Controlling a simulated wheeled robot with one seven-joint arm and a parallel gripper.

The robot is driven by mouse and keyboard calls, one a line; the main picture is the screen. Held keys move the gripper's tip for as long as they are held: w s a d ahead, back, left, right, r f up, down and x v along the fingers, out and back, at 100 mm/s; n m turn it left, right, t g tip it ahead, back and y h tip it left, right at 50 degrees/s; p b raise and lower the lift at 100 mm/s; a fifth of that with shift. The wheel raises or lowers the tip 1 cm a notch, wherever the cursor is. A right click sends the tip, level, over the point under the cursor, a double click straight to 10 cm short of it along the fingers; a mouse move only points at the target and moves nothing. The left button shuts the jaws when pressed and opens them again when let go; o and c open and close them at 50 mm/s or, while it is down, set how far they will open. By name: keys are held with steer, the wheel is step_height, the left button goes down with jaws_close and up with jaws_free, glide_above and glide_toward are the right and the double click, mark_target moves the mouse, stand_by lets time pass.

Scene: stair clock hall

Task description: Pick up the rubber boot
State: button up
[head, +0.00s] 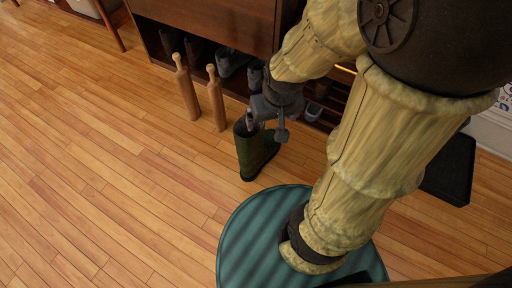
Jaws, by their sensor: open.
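The rubber boot (256,152) is dark green and stands upright on the wooden floor, in the middle of the head view in front of the shoe cabinet. My gripper (264,125) is open and sits at the top of the boot shaft, overlapping its rim. One finger appears at or inside the boot's opening and another part shows to the right of the rim. I cannot tell whether the fingers touch the boot. The far side of the boot and part of its rim are hidden by my gripper.
Two wooden pins (186,86) and (217,98) stand upright just left of the boot. Behind is a brown cabinet (205,22) with shoes (232,62) on its low shelf. A dark tray (452,168) lies at the right. The floor at left is clear.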

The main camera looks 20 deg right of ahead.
stand_by(0.4)
steer(key=w+p+v, duration=0.3)
steer(key=p+v, duration=1.1)
steer(key=shift+r, duration=0.35)
